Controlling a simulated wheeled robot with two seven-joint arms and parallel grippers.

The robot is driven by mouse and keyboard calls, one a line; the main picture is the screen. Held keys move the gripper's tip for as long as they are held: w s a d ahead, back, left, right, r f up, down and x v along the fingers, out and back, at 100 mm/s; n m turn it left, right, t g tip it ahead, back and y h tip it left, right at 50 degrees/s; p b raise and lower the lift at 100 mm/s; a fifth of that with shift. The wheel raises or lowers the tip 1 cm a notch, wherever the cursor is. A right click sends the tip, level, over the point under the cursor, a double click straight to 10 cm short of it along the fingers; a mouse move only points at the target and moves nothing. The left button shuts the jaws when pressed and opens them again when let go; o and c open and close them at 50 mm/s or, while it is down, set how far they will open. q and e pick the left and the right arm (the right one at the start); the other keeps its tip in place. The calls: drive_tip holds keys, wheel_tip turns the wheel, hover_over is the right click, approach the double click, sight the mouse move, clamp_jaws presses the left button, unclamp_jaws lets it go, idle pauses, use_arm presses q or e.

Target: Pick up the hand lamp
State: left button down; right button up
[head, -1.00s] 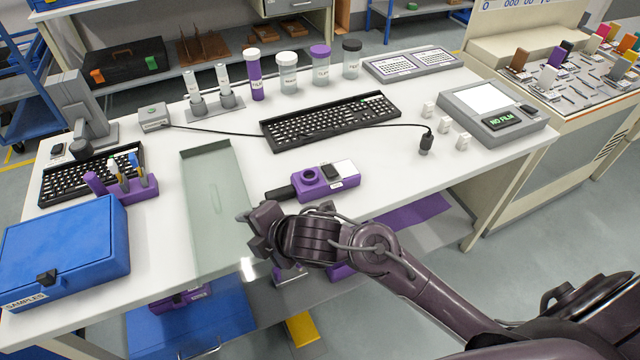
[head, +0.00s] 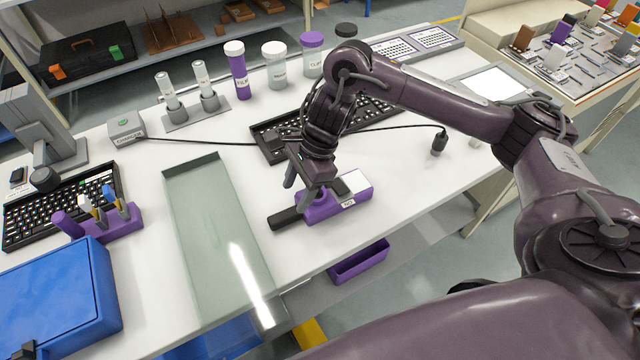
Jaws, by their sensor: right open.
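The hand lamp appears to be the purple boxy device (head: 352,204) with a black handle (head: 286,218) and a label on its front side. It lies flat on the white table, handle pointing left. My right gripper (head: 299,194) is open, fingers pointing down, above the lamp near where the handle joins the purple body. It hides part of the lamp's top. I cannot tell whether the fingers touch it. My left gripper is not in view.
A shallow grey-green tray (head: 200,210) lies left of the lamp. A black keyboard (head: 268,142) and a cable with a dark plug (head: 439,145) are behind it. A blue case (head: 60,300) and purple holder (head: 110,222) stand left. The table's front edge is close.

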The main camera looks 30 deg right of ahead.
sight(291, 211)
drive_tip(key=shift+s+a+f, duration=0.2)
drive_tip(key=shift+s+f, duration=0.1)
drive_tip(key=shift+f, duration=0.15)
drive_tip(key=shift+s+a+f, duration=0.2)
drive_tip(key=shift+s+f, duration=0.05)
drive_tip(key=shift+f, duration=0.15)
drive_tip(key=shift+w+a+f, duration=0.1)
drive_tip(key=shift+w+f, duration=0.05)
drive_tip(key=shift+f, duration=0.4)
drive_tip(key=shift+w+a+f, duration=0.1)
drive_tip(key=shift+f, duration=0.45)
drive_tip(key=x, duration=0.3)
drive_tip(key=shift+w+d+p, duration=0.2)
drive_tip(key=shift+w+p, duration=0.05)
drive_tip(key=shift+p, duration=0.1)
drive_tip(key=shift+f, duration=0.1)
drive_tip(key=c, duration=0.7)
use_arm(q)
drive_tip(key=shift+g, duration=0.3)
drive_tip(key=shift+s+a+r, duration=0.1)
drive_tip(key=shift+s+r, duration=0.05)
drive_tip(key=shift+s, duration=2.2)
use_arm(e)
clamp_jaws()
